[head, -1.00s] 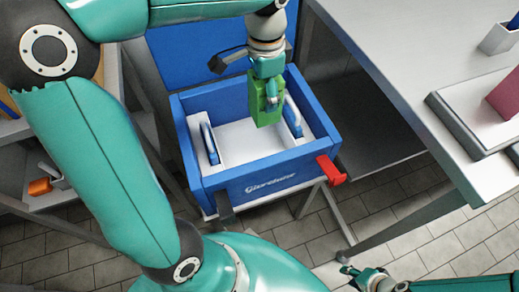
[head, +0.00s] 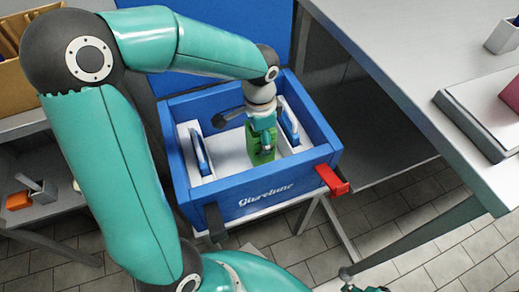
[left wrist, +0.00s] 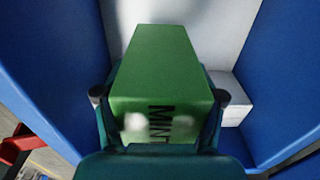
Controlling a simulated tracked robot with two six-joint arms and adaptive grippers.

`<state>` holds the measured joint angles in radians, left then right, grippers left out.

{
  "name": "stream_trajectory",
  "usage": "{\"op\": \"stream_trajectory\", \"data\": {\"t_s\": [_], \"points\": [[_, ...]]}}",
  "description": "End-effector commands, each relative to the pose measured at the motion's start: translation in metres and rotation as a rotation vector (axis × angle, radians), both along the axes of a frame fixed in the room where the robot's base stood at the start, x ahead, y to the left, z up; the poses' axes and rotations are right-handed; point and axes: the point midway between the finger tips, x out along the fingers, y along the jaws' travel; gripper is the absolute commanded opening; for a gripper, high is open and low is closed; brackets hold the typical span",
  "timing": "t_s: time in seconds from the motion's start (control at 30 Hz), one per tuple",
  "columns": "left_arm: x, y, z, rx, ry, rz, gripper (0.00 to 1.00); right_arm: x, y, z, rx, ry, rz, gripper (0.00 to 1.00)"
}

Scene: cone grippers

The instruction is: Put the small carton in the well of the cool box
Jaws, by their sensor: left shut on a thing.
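The small green carton (head: 257,158) is between the fingers of my left gripper (head: 262,140), which is shut on it. In the left wrist view the carton (left wrist: 165,75) fills the middle, with the letters "MINT" on its near face. The blue cool box (head: 275,195) stands open below, and the carton is inside its walls, over the white well (head: 230,150). I cannot tell whether the carton touches the well floor. My right gripper (head: 350,282) is only partly in view at the bottom edge, and its fingers are unclear.
Blue ice packs (head: 200,152) stand at both sides of the well. A red latch (head: 331,179) sticks out at the box's front right corner. A grey table (head: 420,60) is on the right, and a shelf with an orange item (head: 18,201) on the left.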

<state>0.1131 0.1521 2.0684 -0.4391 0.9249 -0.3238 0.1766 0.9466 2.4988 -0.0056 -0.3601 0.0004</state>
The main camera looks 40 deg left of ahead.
Motion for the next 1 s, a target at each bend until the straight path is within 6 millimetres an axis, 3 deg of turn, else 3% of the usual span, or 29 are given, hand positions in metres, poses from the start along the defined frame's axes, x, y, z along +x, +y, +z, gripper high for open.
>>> {"op": "stream_trajectory", "data": {"t_s": [0.23, 0.53, 0.57, 0.7, 0.77, 1.0], "points": [[0.000, 0.000, -0.044, -0.001, 0.003, 0.001, 0.25, 0.000, 0.000, -0.017, 0.000, 0.000, 0.000, 0.37], [0.000, 0.000, -0.049, -0.001, 0.000, 0.001, 0.25, 0.000, 0.000, -0.017, 0.000, 0.000, 0.000, 0.37], [0.000, 0.000, -0.050, 0.000, 0.001, 0.001, 0.69, 0.000, 0.000, -0.017, 0.000, 0.000, 0.000, 0.37], [0.000, 0.000, -0.050, -0.001, 0.002, 0.001, 0.92, 0.000, 0.000, -0.017, 0.000, 0.000, 0.000, 0.37], [0.000, 0.000, -0.050, 0.000, 0.001, 0.001, 0.98, 0.000, 0.000, -0.017, 0.000, 0.000, 0.000, 0.37], [0.000, 0.000, -0.049, -0.001, 0.000, 0.001, 0.98, 0.000, 0.000, -0.017, 0.000, 0.000, 0.000, 0.37]]}}
